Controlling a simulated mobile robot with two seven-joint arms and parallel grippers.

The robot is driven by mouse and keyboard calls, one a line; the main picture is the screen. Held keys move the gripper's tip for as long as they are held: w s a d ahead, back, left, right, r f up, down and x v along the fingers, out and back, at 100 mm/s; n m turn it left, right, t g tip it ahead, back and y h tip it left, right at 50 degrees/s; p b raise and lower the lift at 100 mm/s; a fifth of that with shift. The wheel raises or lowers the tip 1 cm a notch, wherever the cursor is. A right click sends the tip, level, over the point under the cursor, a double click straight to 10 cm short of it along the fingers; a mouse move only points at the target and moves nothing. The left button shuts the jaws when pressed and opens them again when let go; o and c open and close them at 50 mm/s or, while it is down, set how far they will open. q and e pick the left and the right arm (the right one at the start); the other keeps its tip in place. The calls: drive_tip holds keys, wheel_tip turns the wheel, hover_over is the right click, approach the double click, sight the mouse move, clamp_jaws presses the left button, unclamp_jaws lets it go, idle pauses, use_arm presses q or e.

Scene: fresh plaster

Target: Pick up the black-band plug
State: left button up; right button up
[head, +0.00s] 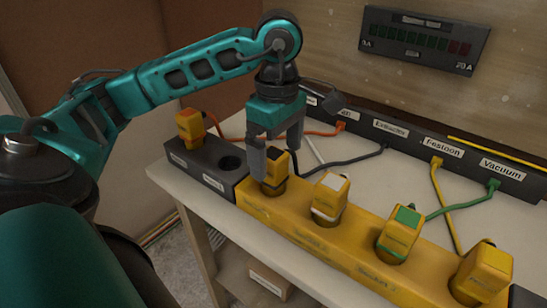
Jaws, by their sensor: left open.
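The black-band plug (274,168) is a yellow plug with a dark band near its top. It stands upright in the left end of the yellow socket block (305,236). My left gripper (277,152) points down over it, with its jaws open. One finger shows in front on the plug's left side and the other behind on its right. I cannot tell whether either finger touches it. The near finger hides part of the plug. My right gripper is not in view.
A white-band plug (330,196), a green-topped plug (400,233) and a yellow plug (482,274) stand along the block to the right. A grey block (207,172) at left holds an orange-yellow plug (190,126) and an empty socket. Cables run to a labelled dark strip (450,152) behind.

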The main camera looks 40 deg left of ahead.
use_arm(q)
wheel_tip(320, 180, down, 3)
drive_tip(key=shift+r, duration=0.2)
drive_tip(key=c, duration=1.2)
